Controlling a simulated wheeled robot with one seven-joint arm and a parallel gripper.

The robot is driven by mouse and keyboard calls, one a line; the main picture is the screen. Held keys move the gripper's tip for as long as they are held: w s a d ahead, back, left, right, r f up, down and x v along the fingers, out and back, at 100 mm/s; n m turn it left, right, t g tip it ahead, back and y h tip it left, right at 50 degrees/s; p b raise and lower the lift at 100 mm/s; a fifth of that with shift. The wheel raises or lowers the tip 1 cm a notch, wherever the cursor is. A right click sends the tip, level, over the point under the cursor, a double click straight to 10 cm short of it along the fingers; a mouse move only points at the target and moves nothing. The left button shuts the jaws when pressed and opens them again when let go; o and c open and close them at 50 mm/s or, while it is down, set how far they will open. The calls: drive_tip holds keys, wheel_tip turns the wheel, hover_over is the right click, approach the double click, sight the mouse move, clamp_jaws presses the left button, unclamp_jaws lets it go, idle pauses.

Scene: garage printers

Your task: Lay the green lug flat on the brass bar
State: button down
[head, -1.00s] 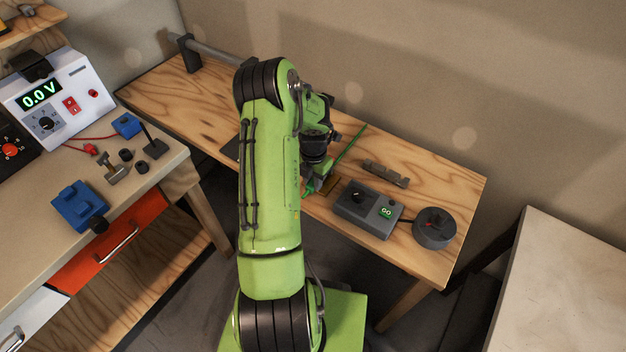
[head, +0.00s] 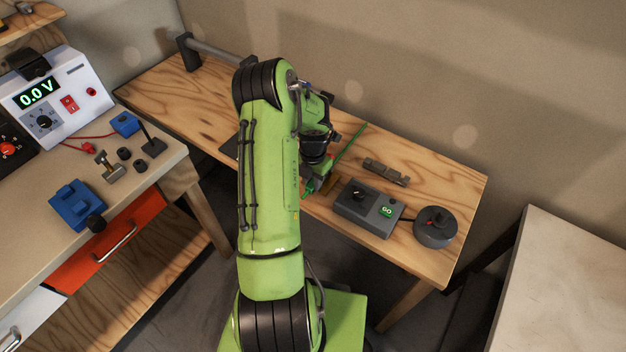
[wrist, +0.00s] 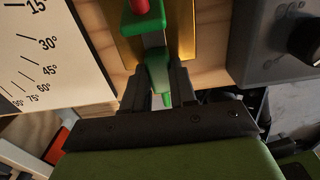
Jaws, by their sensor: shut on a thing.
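The green lug (wrist: 156,65) is between my gripper's fingers in the wrist view, its narrow end pointing down the picture. In the head view a bit of green (head: 308,190) shows low beside my wrist. My gripper (wrist: 158,88) is shut on the lug. The brass bar (wrist: 186,35) lies behind the lug in the wrist view, with brass showing on both sides of it. It also shows partly in the head view (head: 330,186), mostly behind my arm. I cannot tell whether the lug touches the bar.
A green lead (head: 350,144) rises behind my wrist. A grey GO box (head: 368,209) and a round grey unit (head: 435,227) stand to the right on the wooden bench. A grey-brown tool (head: 385,171) lies behind. A white angle card (wrist: 50,50) is left of the bar.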

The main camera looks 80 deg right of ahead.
drive_tip(key=c, duration=0.8)
unclamp_jaws()
wheel_tip(320, 180, up, 16)
drive_tip(key=shift+f+p, duration=0.1)
drive_tip(key=shift+p, duration=0.25)
